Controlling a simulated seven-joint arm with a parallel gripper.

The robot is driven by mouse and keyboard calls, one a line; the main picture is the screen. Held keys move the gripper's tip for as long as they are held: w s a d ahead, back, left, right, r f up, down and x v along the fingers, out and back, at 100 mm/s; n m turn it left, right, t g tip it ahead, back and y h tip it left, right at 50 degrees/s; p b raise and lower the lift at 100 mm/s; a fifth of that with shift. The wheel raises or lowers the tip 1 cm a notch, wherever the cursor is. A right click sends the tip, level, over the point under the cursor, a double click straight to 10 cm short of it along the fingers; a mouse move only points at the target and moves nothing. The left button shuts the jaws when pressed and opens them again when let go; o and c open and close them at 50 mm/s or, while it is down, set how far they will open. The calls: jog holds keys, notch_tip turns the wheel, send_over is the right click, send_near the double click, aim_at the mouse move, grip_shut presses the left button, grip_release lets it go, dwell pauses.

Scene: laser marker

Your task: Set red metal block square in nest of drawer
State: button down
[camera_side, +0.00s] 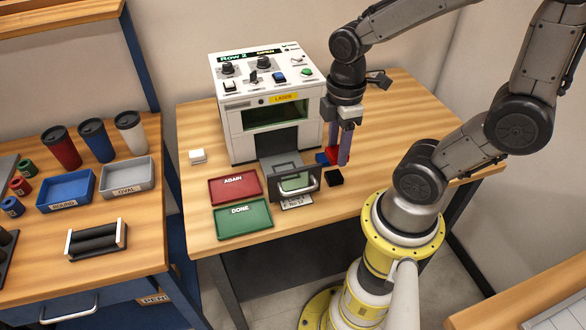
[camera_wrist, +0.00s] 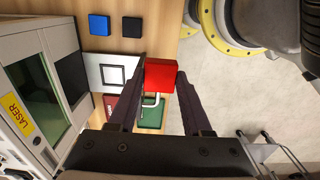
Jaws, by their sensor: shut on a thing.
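My gripper (camera_wrist: 160,84) is shut on the red metal block (camera_wrist: 160,73), which sits between the two fingertips. In the side view, my gripper (camera_side: 338,157) hangs to the right of the open drawer (camera_side: 281,160), and part of the red block (camera_side: 332,154) shows at its fingertips. A finger hides some of the block there. The drawer sticks out from the front of the laser marker (camera_side: 265,95). In the wrist view, the nest (camera_wrist: 112,75) shows as a dark square outline on the pale drawer top, to the left of the block and apart from it. The nest looks empty.
A blue block (camera_side: 321,158) and a black block (camera_side: 334,177) lie on the table right of the drawer. A red AGAIN tray (camera_side: 234,196) and a green DONE tray (camera_side: 243,227) lie to its left, with a white block (camera_side: 197,156) behind.

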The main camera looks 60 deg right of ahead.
jog(key=w+d+f, duration=0.1)
jog(key=w+f, duration=0.3)
jog(key=w, duration=0.4)
send_over(285, 163)
jog(key=s+a, duration=0.2)
jog(key=f, duration=0.5)
jog(key=shift+w+a+f, duration=0.1)
jog(key=shift+a+f, duration=0.05)
jog(key=shift+a, duration=0.05)
jog(key=shift+w+f, duration=0.15)
jog(key=shift+f, duration=1.55)
jog(key=shift+f, duration=0.2)
